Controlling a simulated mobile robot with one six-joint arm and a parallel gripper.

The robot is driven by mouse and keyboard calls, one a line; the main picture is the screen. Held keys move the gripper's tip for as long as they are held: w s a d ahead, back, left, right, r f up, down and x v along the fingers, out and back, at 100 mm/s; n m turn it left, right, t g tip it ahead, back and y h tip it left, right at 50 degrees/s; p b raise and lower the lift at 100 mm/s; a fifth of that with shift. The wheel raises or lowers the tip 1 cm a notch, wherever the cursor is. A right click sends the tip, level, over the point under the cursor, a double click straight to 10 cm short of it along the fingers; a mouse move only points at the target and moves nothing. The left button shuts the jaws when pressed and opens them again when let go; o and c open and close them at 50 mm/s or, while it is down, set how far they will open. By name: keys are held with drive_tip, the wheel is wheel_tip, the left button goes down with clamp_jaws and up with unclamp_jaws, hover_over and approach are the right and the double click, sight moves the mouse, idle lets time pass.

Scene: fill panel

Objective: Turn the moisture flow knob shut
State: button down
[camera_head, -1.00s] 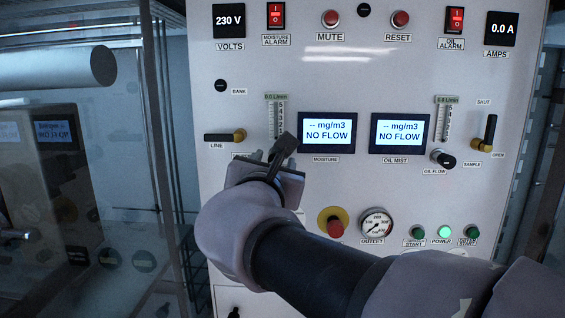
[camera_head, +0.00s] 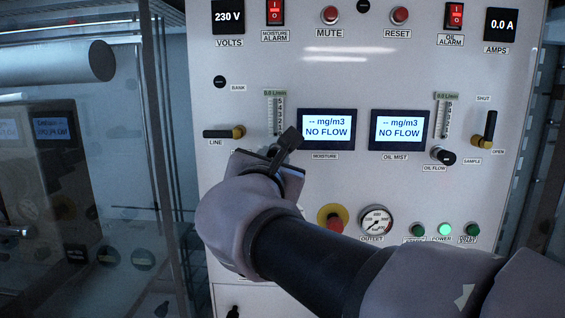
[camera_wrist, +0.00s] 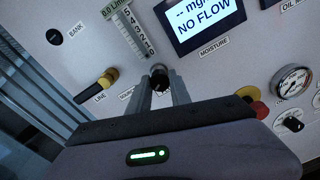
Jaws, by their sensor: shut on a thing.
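The moisture flow knob (camera_wrist: 159,76) is a small black knob just below the moisture flow scale in the wrist view. My gripper (camera_wrist: 160,84) is shut on it, with one finger on each side. In the head view my gripper (camera_head: 283,147) is at the panel left of the moisture display, and my wrist hides the knob there. The moisture display (camera_head: 327,129) reads "-- mg/m3 NO FLOW". The moisture flow scale (camera_head: 275,112) is marked 0.0 L/min.
The line valve lever (camera_head: 225,133) is close on the left. The red emergency button (camera_head: 334,218) on its yellow ring and the outlet gauge (camera_head: 376,222) are below right. The oil flow knob (camera_head: 441,156) is farther right. A glass enclosure stands left of the panel.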

drive_tip(key=shift+m+y+b, duration=0.4)
drive_tip(key=shift+m+b, duration=8.3)
drive_tip(key=shift+m, duration=2.6)
drive_tip(key=shift+r, duration=0.1)
drive_tip(key=c, duration=1.2)
unclamp_jaws()
